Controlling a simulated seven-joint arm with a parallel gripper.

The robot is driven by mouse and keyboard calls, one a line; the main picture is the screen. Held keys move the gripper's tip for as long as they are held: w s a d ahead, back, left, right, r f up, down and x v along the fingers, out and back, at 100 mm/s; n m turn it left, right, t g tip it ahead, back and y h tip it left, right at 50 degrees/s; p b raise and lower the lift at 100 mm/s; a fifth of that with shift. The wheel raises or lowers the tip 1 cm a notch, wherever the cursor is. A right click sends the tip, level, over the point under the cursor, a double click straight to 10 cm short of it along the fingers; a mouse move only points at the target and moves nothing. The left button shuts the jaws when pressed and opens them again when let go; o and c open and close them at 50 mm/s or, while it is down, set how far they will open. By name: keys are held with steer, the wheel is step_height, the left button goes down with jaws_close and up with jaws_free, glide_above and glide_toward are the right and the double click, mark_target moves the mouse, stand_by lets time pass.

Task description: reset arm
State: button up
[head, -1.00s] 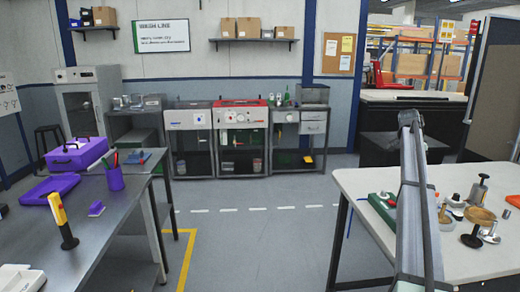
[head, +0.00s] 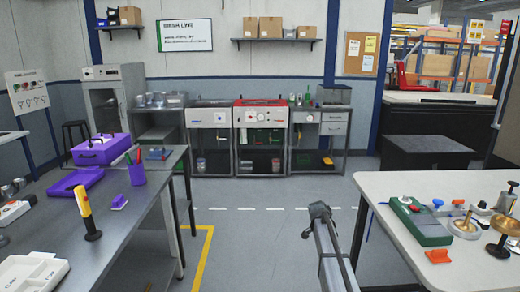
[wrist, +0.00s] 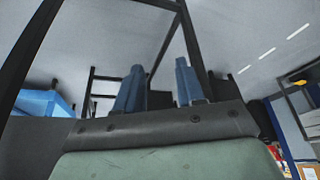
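My gripper (wrist: 158,76) shows in the wrist view as two blue-grey fingers standing apart, with nothing held between them. Behind the fingers, the wrist view shows dark frame bars, the grey floor with white dashes, and a bright blue shape at the left. In the head view a grey link of my arm rises from the bottom edge, between the two tables, over the open floor. The gripper itself cannot be made out in the head view.
A grey workbench (head: 60,232) at left holds a purple case (head: 102,149), a purple tray (head: 76,182) and a yellow-handled tool (head: 87,212). A white table (head: 392,189) at right holds a green block (head: 420,222) and several small parts. The floor between is clear.

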steer(key=s+a+f+n+g+y, duration=0.1)
steer(key=s+a+f+n+g, duration=0.15)
steer(key=s+f, duration=1.15)
steer(key=s+a+f+n+g+y, duration=0.15)
steer(key=s+a+f+n, duration=0.25)
steer(key=s+f, duration=0.95)
steer(key=s+a+f+n+g, duration=0.1)
steer(key=s+a+f+n, duration=0.1)
steer(key=s, duration=1.1)
steer(key=s+a+f+n+g+y, duration=0.1)
steer(key=s+a+f+n+g, duration=0.1)
steer(key=s, duration=1.1)
steer(key=s+a+f+n+g, duration=0.2)
steer(key=s, duration=1.1)
steer(key=shift+s+f+y, duration=0.15)
steer(key=shift+y, duration=0.2)
